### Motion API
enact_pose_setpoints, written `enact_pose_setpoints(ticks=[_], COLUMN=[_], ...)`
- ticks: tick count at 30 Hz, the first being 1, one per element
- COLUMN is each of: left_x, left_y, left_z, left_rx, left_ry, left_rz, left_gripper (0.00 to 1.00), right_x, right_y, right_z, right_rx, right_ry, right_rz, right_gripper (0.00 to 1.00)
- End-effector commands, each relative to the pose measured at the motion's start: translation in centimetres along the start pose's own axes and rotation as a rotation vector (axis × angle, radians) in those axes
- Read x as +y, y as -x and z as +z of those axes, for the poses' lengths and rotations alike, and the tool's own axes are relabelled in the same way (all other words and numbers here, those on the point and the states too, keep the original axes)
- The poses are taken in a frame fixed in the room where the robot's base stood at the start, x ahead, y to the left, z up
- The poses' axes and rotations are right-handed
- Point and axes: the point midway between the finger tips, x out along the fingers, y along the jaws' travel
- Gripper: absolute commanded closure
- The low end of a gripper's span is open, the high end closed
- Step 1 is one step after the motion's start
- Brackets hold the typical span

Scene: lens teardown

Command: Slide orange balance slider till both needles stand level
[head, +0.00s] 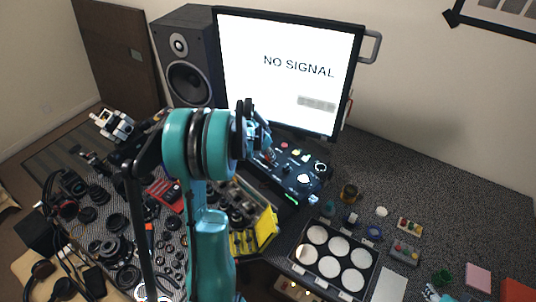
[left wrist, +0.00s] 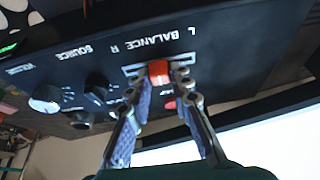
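The orange balance slider (left wrist: 158,72) sits in its slot on the black control panel, under the word BALANCE, with R and L at its ends. In the left wrist view the picture is turned over. My left gripper (left wrist: 160,84) has one fingertip on each side of the slider cap, and both appear to touch it. In the head view my left gripper (head: 263,143) reaches the left part of the control box (head: 310,184), and my arm hides the slider. I cannot make out the needles in either view. My right gripper is not in view.
A monitor (head: 290,65) reading NO SIGNAL stands behind the box, with a speaker (head: 187,60) to its left. Lens parts crowd the table at left beside a yellow-fronted bin (head: 265,232). A tray with white discs (head: 300,281) lies in front. A silver knob (left wrist: 45,99) is near.

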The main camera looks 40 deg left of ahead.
Motion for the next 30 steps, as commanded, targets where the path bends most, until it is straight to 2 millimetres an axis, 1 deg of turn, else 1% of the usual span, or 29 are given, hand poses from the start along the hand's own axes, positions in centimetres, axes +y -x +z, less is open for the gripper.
enact_pose_setpoints(ticks=[6, 11, 17, 18, 19, 20, 28, 30], left_x=[0.1, 1.3, 1.2, 1.2, 1.2, 1.2, 1.2, 1.2], left_y=[0.0, -0.1, 0.0, 0.0, 0.0, 0.0, 0.0, 0.3], left_z=[0.0, 0.0, 0.0, 0.0, 0.0, 0.0, 0.0, 0.0], left_rx=[0.000, 0.000, 0.000, 0.000, 0.000, 0.000, 0.000, 0.000], left_ry=[-0.001, -0.002, -0.001, -0.001, -0.001, -0.001, 0.000, 0.000], left_rz=[0.000, 0.001, 0.000, 0.000, 0.000, 0.000, 0.000, 0.000], left_gripper=[1.00, 1.00, 1.00, 0.69, 0.62, 0.59, 0.59, 0.59], right_x=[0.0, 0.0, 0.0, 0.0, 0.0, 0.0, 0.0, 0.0], right_y=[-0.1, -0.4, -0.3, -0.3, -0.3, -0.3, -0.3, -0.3], right_z=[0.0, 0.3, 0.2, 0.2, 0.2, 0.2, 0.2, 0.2], right_rx=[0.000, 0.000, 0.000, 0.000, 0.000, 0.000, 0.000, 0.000], right_ry=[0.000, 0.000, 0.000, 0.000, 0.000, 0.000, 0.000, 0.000], right_rz=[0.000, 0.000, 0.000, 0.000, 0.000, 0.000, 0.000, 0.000], right_gripper=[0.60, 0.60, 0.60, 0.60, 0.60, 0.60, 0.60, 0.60])
